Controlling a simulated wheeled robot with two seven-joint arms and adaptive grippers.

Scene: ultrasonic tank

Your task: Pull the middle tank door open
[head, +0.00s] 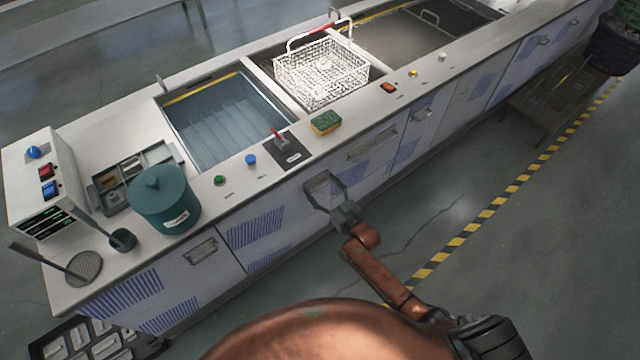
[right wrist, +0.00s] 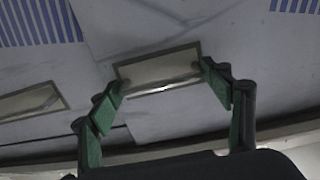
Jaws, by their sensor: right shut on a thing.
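The white tank cabinet (head: 290,208) runs diagonally across the head view, with door fronts along its near side. My right gripper (head: 318,186) is at a door handle in the middle of this front. In the right wrist view the handle (right wrist: 160,72) is a pale rectangular plate in a darker frame. The green-padded fingers of my right gripper (right wrist: 162,78) are shut on its two ends. The door around the handle looks flush with the cabinet; I see no clear gap. My left gripper is out of view.
Other handles sit left (head: 201,250) and right (head: 372,144) along the front. On top are a blue-grey tank (head: 225,115), a wire basket (head: 320,72), a sponge (head: 326,122) and a teal pot (head: 165,198). The floor (head: 440,190) before the doors is clear.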

